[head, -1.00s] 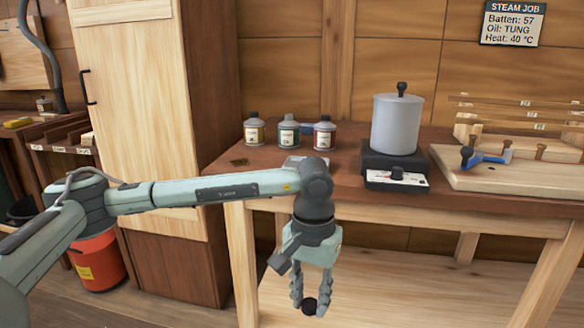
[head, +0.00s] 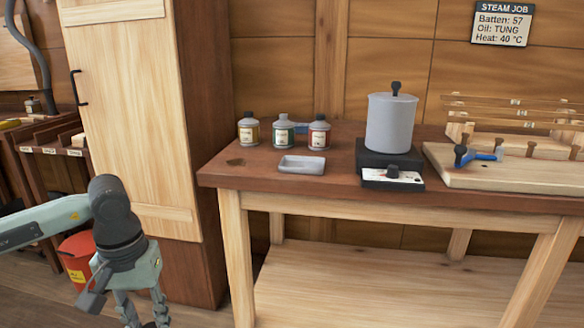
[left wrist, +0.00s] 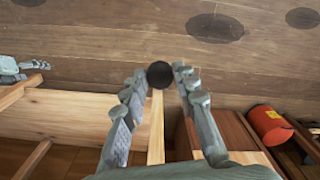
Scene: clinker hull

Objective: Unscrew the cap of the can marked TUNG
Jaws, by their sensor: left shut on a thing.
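Three small cans stand in a row at the back left of the bench: one with a yellowish label (head: 248,131), one with a green label (head: 284,134) and one with a red label (head: 319,133). Their lettering is too small to read. The outer two have dark caps; the middle one shows a grey top without a dark cap. My left gripper (left wrist: 160,80) is shut on a round black cap (left wrist: 160,74), well left of the bench and below its top. In the head view its fingertips are at the bottom edge. Part of my right gripper (left wrist: 38,66) seems to show at the wrist view's left edge.
An empty shallow grey tray (head: 302,164) lies on the bench before the cans. A grey pot (head: 390,123) stands on a dark heater to the right, beside a wooden board (head: 500,180) with pegs and a blue tool. A red bin (head: 78,258) stands on the floor at left.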

